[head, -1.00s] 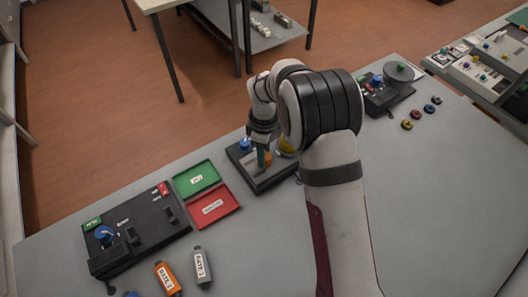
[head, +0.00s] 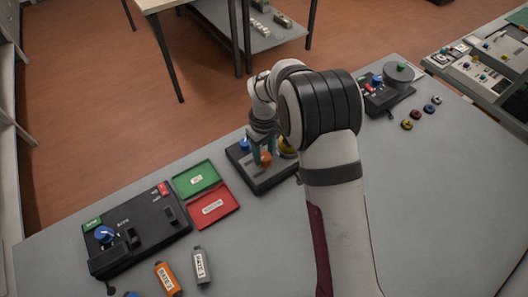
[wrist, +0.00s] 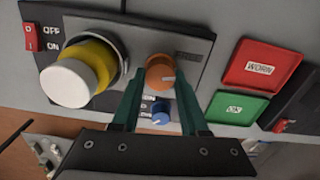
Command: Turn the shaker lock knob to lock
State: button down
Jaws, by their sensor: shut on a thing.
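The shaker unit is a dark panel (head: 272,182) near the far edge of the table. An orange knob (wrist: 160,70) with a pale pointer line sits on it; it also shows in the head view (head: 266,159). The print beside it is too small to read. My gripper (wrist: 161,82) points down at the unit, its two green fingers on either side of the orange knob and shut on it. A blue knob (wrist: 160,110) lies beside it, near an ON label. A yellow holder with a white-ended cylinder (wrist: 75,80) stands on the other side.
A red OFF/ON switch (wrist: 31,37) is at the unit's corner. Open green (head: 190,180) and red (head: 218,212) trays lie left of the unit. A black device with a blue dial (head: 104,234) and labelled cartridges (head: 167,278) lie further left.

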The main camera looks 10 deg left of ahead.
aim_at(265, 156)
jog(key=m, duration=0.5)
jog(key=shift+d+m, duration=0.1)
jog(key=shift+m, duration=0.2)
jog(key=m, duration=0.5)
jog(key=shift+m, duration=0.4)
jog(key=shift+c, duration=2.1)
grip_release()
jog(key=shift+r, duration=0.1)
notch_tip(265, 156, up, 16)
jog(key=shift+d, duration=0.1)
